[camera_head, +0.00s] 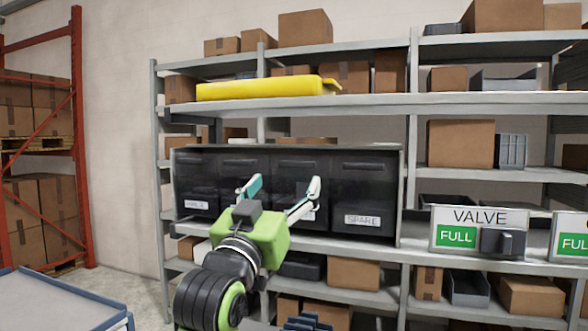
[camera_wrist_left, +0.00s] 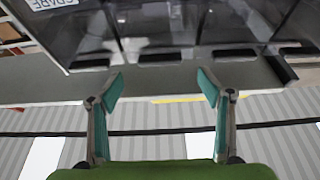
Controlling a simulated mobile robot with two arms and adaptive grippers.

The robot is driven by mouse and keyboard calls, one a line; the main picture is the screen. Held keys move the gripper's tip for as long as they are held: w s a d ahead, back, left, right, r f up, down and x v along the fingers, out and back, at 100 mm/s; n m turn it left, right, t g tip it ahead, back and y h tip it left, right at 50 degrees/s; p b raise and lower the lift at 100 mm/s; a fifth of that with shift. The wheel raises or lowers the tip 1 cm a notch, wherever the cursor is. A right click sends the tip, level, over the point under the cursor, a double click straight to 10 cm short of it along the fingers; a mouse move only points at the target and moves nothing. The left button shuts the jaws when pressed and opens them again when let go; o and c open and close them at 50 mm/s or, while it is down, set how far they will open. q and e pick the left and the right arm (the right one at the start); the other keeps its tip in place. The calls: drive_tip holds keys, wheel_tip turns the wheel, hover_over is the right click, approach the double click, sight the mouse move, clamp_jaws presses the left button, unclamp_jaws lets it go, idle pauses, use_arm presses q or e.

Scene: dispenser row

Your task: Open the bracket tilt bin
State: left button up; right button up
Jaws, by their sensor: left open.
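A row of dark, see-through tilt bins (camera_head: 360,185) stands on the middle shelf, and all appear shut. The far right bin's label (camera_head: 361,220) reads SPARE; the far left label (camera_head: 196,204) is too small to read surely. My left gripper (camera_head: 284,186) is in front of the middle bins and hides their labels, so I cannot tell which is the bracket bin. In the left wrist view, the gripper (camera_wrist_left: 160,82) is open and empty. Dark handle strips (camera_wrist_left: 160,58) lie beyond its fingertips, apart from them. The SPARE label (camera_wrist_left: 52,4) shows upside down there.
A yellow object (camera_head: 265,89) lies on the shelf above the bins. Cardboard boxes (camera_head: 461,143) fill other shelves. A VALVE sign with a green FULL panel (camera_head: 456,236) is on the right. A blue-edged table (camera_head: 60,305) stands at lower left.

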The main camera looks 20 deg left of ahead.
sight(295, 167)
use_arm(q)
drive_tip(key=p+x, duration=0.1)
drive_tip(key=x, duration=0.5)
drive_tip(key=shift+w, duration=0.15)
drive_tip(key=c, duration=1.6)
